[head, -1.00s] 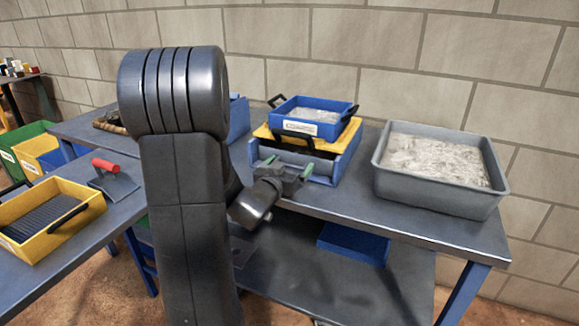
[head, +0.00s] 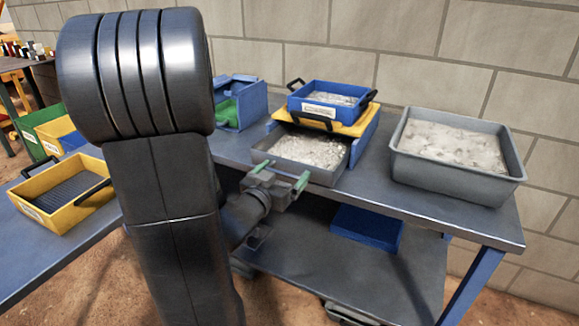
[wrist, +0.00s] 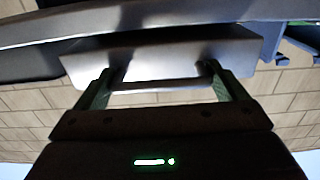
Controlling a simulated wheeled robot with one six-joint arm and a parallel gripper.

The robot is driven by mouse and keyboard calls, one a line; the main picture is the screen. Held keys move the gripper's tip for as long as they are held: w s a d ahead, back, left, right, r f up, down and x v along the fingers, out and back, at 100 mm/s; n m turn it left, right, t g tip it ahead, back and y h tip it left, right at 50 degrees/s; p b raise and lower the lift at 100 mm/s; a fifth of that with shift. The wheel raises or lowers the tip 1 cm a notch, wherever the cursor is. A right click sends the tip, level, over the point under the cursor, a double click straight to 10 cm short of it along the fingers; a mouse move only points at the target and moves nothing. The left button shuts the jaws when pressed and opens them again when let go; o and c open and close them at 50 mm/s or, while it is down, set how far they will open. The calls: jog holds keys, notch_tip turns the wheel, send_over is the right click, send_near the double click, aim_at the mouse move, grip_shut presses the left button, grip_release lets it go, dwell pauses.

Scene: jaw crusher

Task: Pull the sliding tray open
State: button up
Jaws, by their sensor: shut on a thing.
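The sliding tray (head: 325,177) is grey and filled with pale crushed stone. It stands well out of its blue housing (head: 366,140), beneath a yellow top, and its front reaches past the bench edge. My gripper (head: 282,173) is at the tray's front, its green-tipped fingers set apart on either side of the handle and shut on it. In the wrist view, the grey tray front (wrist: 165,50) spans above my gripper (wrist: 158,74), with a finger at each end of the handle. The handle is mostly hidden in the head view.
A blue tray of stone (head: 310,101) sits on the yellow top (head: 358,128). A large grey tub (head: 500,168) stands on the bench at the right. A blue box (head: 368,222) lies on the lower shelf. A yellow tray (head: 62,217) is on the left bench.

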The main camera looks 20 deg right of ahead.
jog(key=o, duration=1.1)
jog(key=shift+s+d, duration=0.1)
jog(key=p+v, duration=0.1)
jog(key=v, duration=1.2)
jog(key=shift+s+a+p, duration=0.25)
jog(key=shift+a+p, duration=0.05)
jog(key=shift+b+x, duration=0.8)
jog(key=shift+x, duration=6.05)
